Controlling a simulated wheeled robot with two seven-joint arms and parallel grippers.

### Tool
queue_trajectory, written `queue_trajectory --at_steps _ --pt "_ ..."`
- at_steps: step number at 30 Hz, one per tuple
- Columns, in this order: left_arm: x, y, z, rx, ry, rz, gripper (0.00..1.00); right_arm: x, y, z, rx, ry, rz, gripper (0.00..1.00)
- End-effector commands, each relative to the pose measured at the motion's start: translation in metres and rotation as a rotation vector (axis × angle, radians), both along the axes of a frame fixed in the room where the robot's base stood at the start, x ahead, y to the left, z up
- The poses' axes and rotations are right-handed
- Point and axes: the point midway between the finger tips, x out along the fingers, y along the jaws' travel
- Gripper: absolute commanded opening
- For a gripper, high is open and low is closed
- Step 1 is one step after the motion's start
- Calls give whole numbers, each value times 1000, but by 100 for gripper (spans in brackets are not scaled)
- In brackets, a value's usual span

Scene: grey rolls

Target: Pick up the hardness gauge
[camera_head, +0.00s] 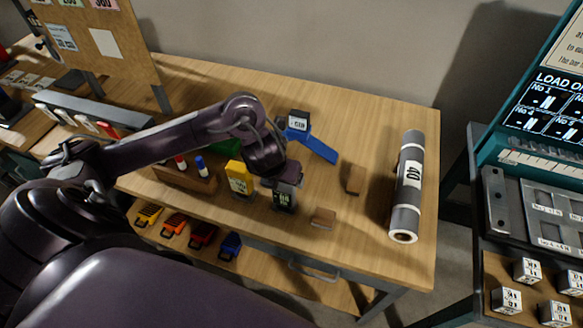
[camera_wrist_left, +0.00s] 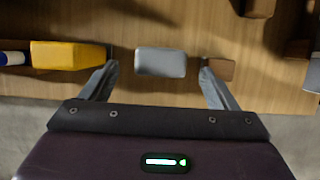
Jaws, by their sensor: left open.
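A small dark grey device with a lit display, which looks like the hardness gauge (camera_head: 284,196), stands upright on the wooden table. My left gripper (camera_head: 276,176) is directly above it and hides its top in the head view. In the left wrist view, the gauge's light grey top (camera_wrist_left: 160,62) lies between the two spread fingers of my left gripper (camera_wrist_left: 160,80), with a gap on each side. The gripper is open and holds nothing. My right gripper is not in view.
A yellow device (camera_head: 239,178) stands close on the left; it also shows in the left wrist view (camera_wrist_left: 68,55). A blue device (camera_head: 298,124) is behind. Small brown blocks (camera_head: 323,217) and a grey roll (camera_head: 409,185) lie to the right. The table's front edge is near.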

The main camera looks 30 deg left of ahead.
Motion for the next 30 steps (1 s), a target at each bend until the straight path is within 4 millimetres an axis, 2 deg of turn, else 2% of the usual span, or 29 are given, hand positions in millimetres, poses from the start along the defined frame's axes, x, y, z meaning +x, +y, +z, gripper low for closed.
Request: queue_trajectory --at_steps 1,6,10,15,23,25,30 --pt "1 1 -8 -1 4 2 82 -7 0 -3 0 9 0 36" --pt "6 1 -20 -2 4 3 82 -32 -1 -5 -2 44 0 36" --pt "12 1 -39 -2 6 5 82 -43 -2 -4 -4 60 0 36" --pt "21 3 -59 -2 2 4 82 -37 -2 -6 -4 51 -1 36" --pt "23 3 -63 -1 -1 2 82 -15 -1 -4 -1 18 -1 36" --pt "23 3 -63 -1 -1 2 77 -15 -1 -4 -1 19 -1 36" --pt "23 3 -62 -1 -1 2 54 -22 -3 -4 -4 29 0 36"
